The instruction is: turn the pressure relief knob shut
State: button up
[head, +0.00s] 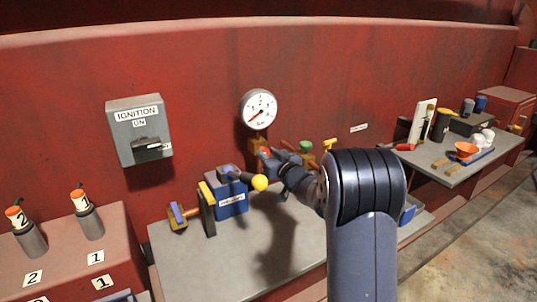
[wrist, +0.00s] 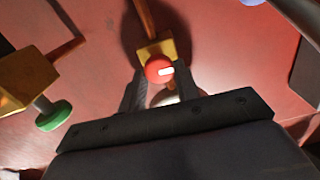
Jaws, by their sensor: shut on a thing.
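The red knob (wrist: 158,68) with a white mark sits on a brass block (wrist: 156,48) on the red wall. In the wrist view the mark points to the right. My gripper (wrist: 160,80) is shut on the red knob, one dark finger on each side. In the head view my gripper (head: 277,159) reaches the wall below the round pressure gauge (head: 259,109), and its fingers and my arm hide most of the knob. The gauge's red needle points to the lower left.
A green knob (wrist: 53,115) on a brass valve is close at left in the wrist view. A blue box (head: 231,206) and a yellow ball-ended lever (head: 260,183) stand near my gripper. An ignition switch box (head: 140,130) is on the wall. The bench (head: 215,262) is clear in front.

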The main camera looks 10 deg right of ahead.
jog(key=m+p, duration=0.1)
jog(key=m, duration=0.1)
jog(key=m+p, duration=0.2)
jog(key=shift+r+m+p, duration=0.2)
jog(key=shift+m+p, duration=0.1)
jog(key=m+p, duration=0.2)
jog(key=m, duration=0.2)
jog(key=shift+d+f, duration=0.1)
jog(key=m+p, duration=0.2)
jog(key=m, duration=0.3)
jog(key=shift+f, duration=0.1)
jog(key=shift+f+m+p, duration=0.15)
jog(key=shift+m+p, duration=0.75)
jog(key=shift+m, duration=1)
jog(key=o, duration=1)
jog(key=shift+c, duration=0.2)
jog(key=b+v, duration=0.2)
jog(key=v, duration=0.9)
